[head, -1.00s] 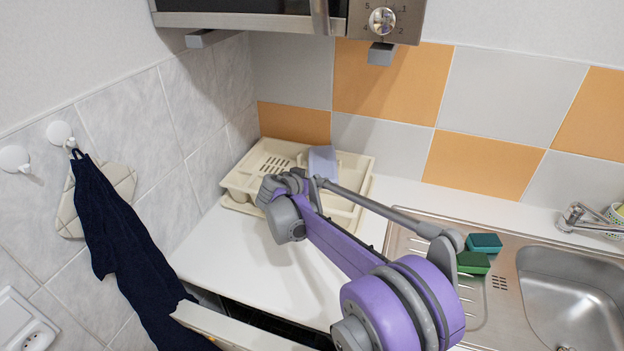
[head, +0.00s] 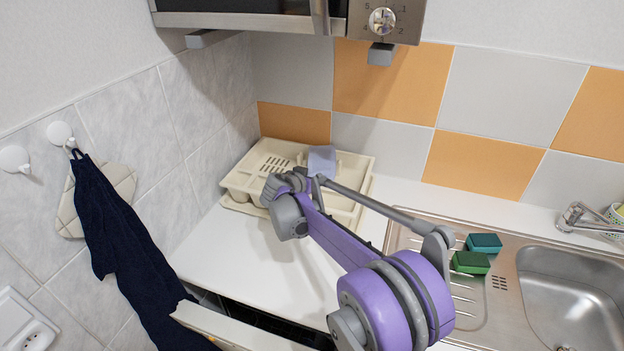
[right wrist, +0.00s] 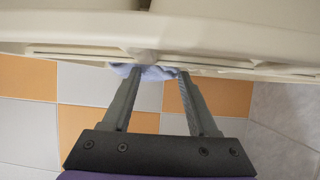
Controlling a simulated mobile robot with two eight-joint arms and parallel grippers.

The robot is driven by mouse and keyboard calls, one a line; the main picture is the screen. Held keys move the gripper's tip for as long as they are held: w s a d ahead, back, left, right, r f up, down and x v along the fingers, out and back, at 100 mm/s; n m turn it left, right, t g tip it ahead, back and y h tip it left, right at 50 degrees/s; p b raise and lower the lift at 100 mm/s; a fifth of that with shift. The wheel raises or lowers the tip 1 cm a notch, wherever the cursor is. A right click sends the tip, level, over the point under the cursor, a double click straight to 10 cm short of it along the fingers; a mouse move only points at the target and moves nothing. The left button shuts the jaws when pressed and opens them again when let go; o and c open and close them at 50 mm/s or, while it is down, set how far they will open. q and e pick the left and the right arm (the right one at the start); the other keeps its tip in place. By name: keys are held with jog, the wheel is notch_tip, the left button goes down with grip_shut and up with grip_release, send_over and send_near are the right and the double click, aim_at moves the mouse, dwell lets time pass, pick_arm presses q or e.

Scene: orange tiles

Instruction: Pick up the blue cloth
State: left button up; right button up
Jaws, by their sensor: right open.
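A pale blue cloth (head: 322,161) lies in the cream dish rack (head: 240,186) on the counter by the tiled wall. In the right wrist view a bit of the cloth (right wrist: 150,72) shows at the rack's edge, between and behind the fingertips. My right gripper (right wrist: 156,72) is open, its two fingers apart and reaching to the rack's edge. Whether the fingers touch the cloth cannot be told. In the head view its fingers are mostly hidden by my purple right arm, whose wrist end is over the rack's front. My left gripper is not in view.
A dark navy towel (head: 125,245) hangs from a wall hook at left. An open drawer (head: 235,330) juts out below the counter. Green sponges (head: 470,262) lie beside the steel sink (head: 570,290). A microwave (head: 290,12) is overhead. The white counter before the rack is clear.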

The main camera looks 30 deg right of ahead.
grip_shut()
dwell(0.3)
dwell(0.3)
pick_arm(q)
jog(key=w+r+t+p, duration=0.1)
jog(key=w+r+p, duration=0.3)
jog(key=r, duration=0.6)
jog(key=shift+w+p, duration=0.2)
jog(key=shift+p, duration=1.2)
pick_arm(e)
notch_tip(320, 180, up, 21)
